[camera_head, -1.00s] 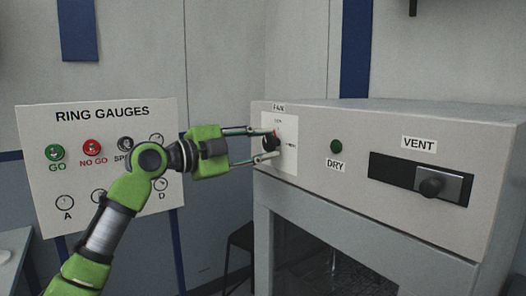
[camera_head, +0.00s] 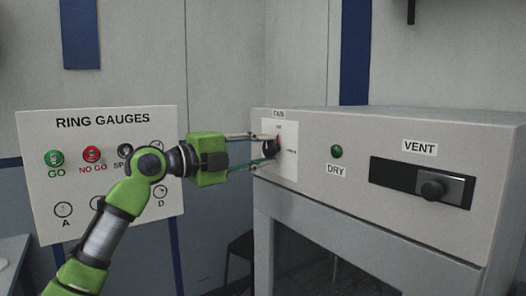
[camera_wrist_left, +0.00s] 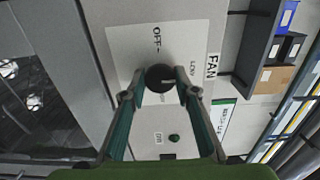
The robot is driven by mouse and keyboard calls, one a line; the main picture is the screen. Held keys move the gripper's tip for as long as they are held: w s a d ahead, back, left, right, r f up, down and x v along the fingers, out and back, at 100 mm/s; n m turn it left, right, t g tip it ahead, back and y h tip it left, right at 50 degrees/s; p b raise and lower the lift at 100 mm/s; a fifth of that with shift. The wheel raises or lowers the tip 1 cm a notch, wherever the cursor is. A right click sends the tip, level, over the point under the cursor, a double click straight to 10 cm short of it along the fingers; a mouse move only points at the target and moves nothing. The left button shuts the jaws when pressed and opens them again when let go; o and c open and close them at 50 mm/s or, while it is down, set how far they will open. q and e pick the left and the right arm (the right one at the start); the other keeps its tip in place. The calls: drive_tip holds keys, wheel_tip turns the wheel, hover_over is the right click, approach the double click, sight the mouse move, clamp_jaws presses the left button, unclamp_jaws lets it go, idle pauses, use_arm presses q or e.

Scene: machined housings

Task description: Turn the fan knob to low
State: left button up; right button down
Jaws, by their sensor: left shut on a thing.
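The black fan knob (camera_head: 271,148) is on a white plate (camera_head: 289,134) under the FAN label, at the left end of the grey cabinet front. A small red mark shows at its upper right in the head view. My left gripper (camera_head: 268,149) reaches in from the left and is shut on the knob. In the left wrist view the knob (camera_wrist_left: 160,77) sits between the two fingertips, with OFF above it and LOW to its right. A pale mark on it points roughly right; its exact setting is hard to tell. My right gripper is not in view.
The cabinet (camera_head: 400,125) also carries a green DRY button (camera_head: 337,151) and a VENT slider (camera_head: 432,190) to the right. A RING GAUGES board (camera_head: 100,150) stands behind my left arm. A dark chair (camera_head: 240,252) is below.

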use_arm(q)
drive_tip(key=o, duration=1.1)
drive_tip(key=v, duration=1.2)
